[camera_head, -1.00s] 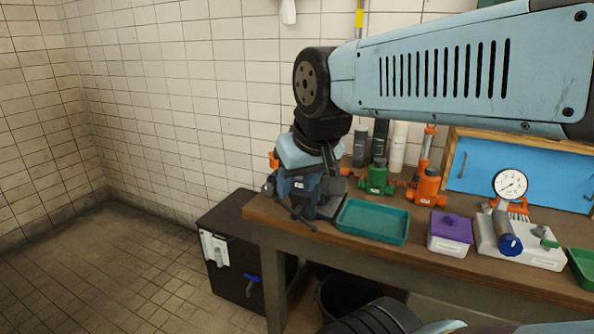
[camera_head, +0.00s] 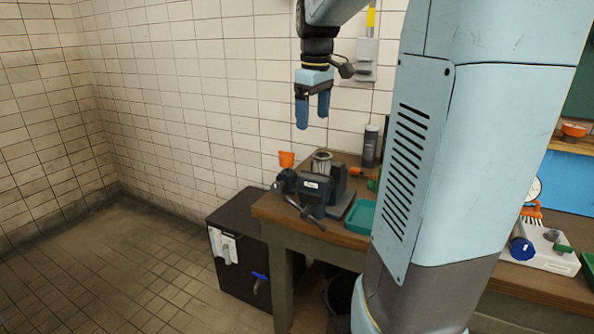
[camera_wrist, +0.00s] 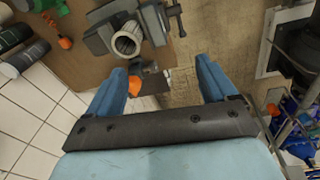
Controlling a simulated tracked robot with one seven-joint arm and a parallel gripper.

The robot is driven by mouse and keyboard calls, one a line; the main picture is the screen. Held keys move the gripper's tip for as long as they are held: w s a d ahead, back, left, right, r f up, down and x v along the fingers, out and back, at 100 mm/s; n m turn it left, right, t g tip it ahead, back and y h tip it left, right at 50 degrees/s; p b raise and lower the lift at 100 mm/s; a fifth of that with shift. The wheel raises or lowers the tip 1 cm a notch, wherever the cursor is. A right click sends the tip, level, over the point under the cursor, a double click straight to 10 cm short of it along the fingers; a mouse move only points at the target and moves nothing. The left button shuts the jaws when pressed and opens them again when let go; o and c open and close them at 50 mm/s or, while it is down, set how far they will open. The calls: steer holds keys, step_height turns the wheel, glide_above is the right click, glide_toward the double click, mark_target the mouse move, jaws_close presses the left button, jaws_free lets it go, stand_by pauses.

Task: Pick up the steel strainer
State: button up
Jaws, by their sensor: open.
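The steel strainer (camera_head: 322,162) is a small ribbed metal cylinder at the dark vise (camera_head: 318,187) on the bench's left end. In the wrist view the strainer (camera_wrist: 127,41) is seen from above with its round open top, close beside the vise jaws (camera_wrist: 153,22); whether they clamp it I cannot tell. My gripper (camera_head: 312,125) is open and empty in the air above the vise, fingers pointing down. In the wrist view my gripper's blue fingers (camera_wrist: 168,75) are spread, with the strainer beyond them and a little to the left.
A dark cabinet (camera_head: 240,250) stands left of the bench. My arm hides much of the bench.

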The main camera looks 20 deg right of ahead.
steer(key=w+d+f+n+g, duration=0.1)
steer(key=w+d+f+n, duration=0.1)
steer(key=w+d, duration=0.4)
glide_above(322, 156)
steer(key=s+a, duration=0.2)
step_height(322, 156, down, 8)
steer(key=shift+d+f, duration=0.2)
steer(key=shift+f, duration=1.1)
steer(key=shift+d+f, duration=0.2)
steer(key=shift+f, duration=1.1)
steer(key=shift+c, duration=0.3)
steer(key=c, duration=1.1)
